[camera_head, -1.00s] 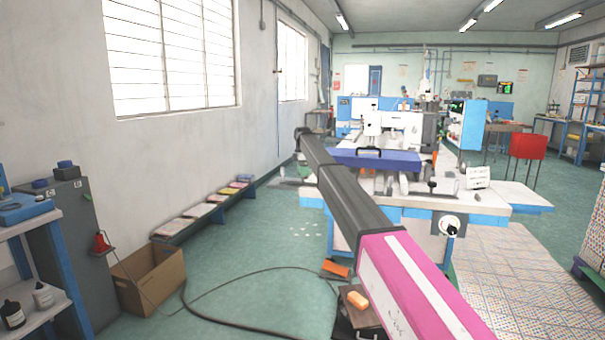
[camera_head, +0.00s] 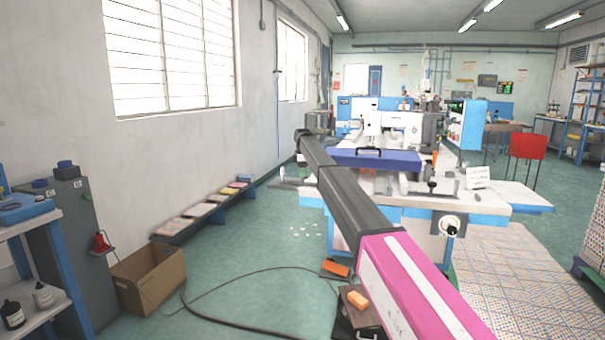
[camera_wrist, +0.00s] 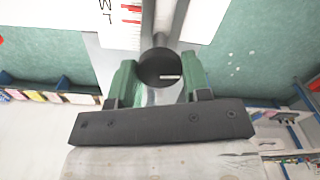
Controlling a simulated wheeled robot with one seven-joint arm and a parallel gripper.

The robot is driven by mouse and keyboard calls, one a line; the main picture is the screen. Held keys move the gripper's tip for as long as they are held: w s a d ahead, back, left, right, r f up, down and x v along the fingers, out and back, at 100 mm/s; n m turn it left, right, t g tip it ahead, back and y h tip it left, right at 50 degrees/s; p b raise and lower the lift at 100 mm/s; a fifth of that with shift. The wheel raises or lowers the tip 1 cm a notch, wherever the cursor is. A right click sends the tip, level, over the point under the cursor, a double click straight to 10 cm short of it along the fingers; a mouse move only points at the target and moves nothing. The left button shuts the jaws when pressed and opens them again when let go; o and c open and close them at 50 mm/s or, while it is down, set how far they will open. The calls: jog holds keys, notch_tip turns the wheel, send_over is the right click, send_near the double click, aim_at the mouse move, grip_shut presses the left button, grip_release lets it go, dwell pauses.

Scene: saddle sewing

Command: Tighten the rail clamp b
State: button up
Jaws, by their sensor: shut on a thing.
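In the wrist view, a round black knob (camera_wrist: 160,70) with a short white line on its face sits between the two green fingers of my gripper (camera_wrist: 159,76). The fingers are shut on the knob from both sides. I take this knob to be that of rail clamp b, but no label on it is readable. A grey bar (camera_wrist: 165,22) runs beyond the knob. In the head view my arm reaches toward the left end of the machine table (camera_head: 480,206), and my gripper cannot be made out there.
A white plate with red marks (camera_wrist: 121,20) lies close to the left finger. In the head view, a blue plate with a black handle (camera_head: 375,159) lies on the table beside my arm. A cardboard box (camera_head: 150,279) and a cable (camera_head: 235,317) are on the floor at left.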

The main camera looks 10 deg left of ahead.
jog(key=m, duration=0.9)
jog(key=shift+w+m, duration=0.1)
jog(key=shift+m, duration=0.2)
jog(key=m, duration=0.4)
jog(key=shift+m, duration=0.3)
jog(key=m, duration=0.4)
jog(key=shift+m, duration=0.7)
jog(key=o, duration=0.9)
jog(key=shift+o, duration=0.2)
jog(key=shift+r, duration=0.15)
